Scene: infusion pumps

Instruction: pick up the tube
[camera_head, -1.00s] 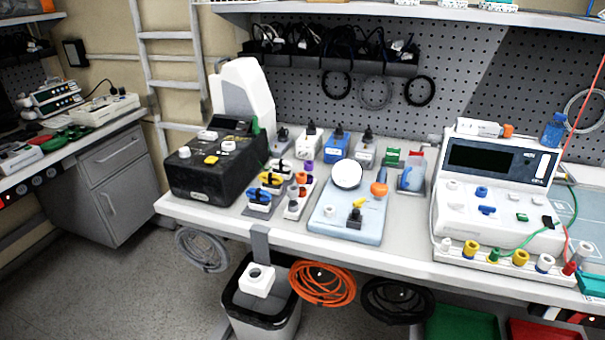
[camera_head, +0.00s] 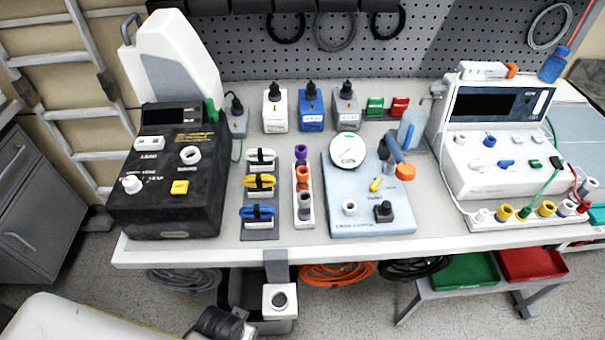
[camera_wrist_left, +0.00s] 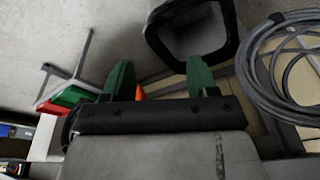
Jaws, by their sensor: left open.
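No single thing is clearly the tube. A white rack (camera_head: 304,218) on the bench holds small upright pieces: purple (camera_head: 301,153), orange (camera_head: 302,176) and grey (camera_head: 305,204). A blue piece with an orange end (camera_head: 404,171) leans at the right of the pale blue board (camera_head: 345,220). Coiled lines hang under the bench: grey (camera_head: 185,279), orange (camera_head: 337,275) and black (camera_head: 415,268). My left gripper (camera_wrist_left: 160,82) is open and empty, its green fingers apart. In the head view my left arm enters at the bottom left, below the bench; its fingertips are hidden. My right gripper is not in view.
A black device (camera_head: 170,205) stands at the bench's left and a white device (camera_head: 500,165) at its right. Yellow and blue bundles lie between. A bin (camera_head: 250,310) stands below the front edge; its dark rim shows in the left wrist view (camera_wrist_left: 232,45).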

